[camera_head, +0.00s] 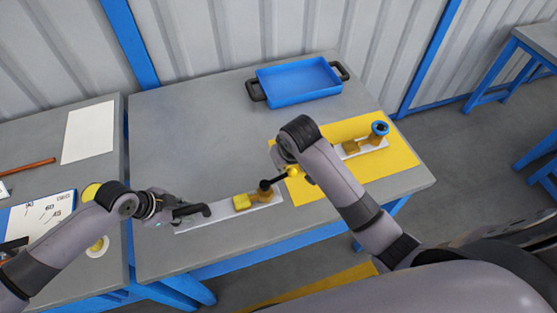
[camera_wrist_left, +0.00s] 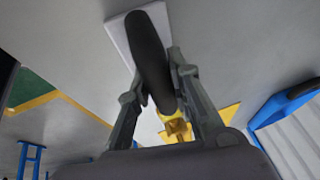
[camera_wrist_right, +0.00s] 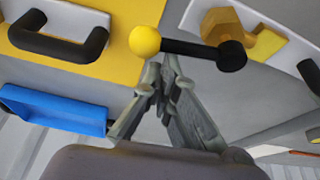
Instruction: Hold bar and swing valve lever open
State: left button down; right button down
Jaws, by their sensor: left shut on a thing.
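A white plate (camera_head: 222,211) near the table's front edge carries a black bar (camera_head: 203,209), a yellow block (camera_head: 241,202) and a valve with a brass body (camera_head: 263,195). My left gripper (camera_head: 186,211) is shut on the bar; in the left wrist view the bar (camera_wrist_left: 151,60) lies between the fingers. The valve's black lever (camera_wrist_right: 190,48) points away from the bar and ends in a yellow ball knob (camera_wrist_right: 145,40). In the right wrist view my right gripper (camera_wrist_right: 164,75) has its fingertips together just below the knob, apparently holding nothing. My right arm hides this gripper in the head view.
A yellow mat (camera_head: 405,157) on the right bears a second plate with a blue-wheeled valve (camera_head: 379,129). A black handle (camera_wrist_right: 60,42) there shows in the right wrist view. A blue tray (camera_head: 300,82) stands at the back. The table's left middle is clear.

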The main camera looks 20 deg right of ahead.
pick_arm(q)
jog(key=shift+w+a, duration=0.1)
pick_arm(e)
jog(key=shift+s+d+f, duration=0.1)
jog(key=shift+s+d, duration=0.05)
jog(key=shift+s, duration=0.2)
dwell(0.4)
jog(key=w+r, duration=0.1)
jog(key=w, duration=0.3)
jog(key=w+v, duration=0.1)
jog(key=v, duration=0.9)
notch_tip(320, 180, down, 10)
jog(key=shift+s+a+f, duration=0.2)
jog(key=shift+s+a, duration=0.05)
jog(key=shift+s, duration=0.1)
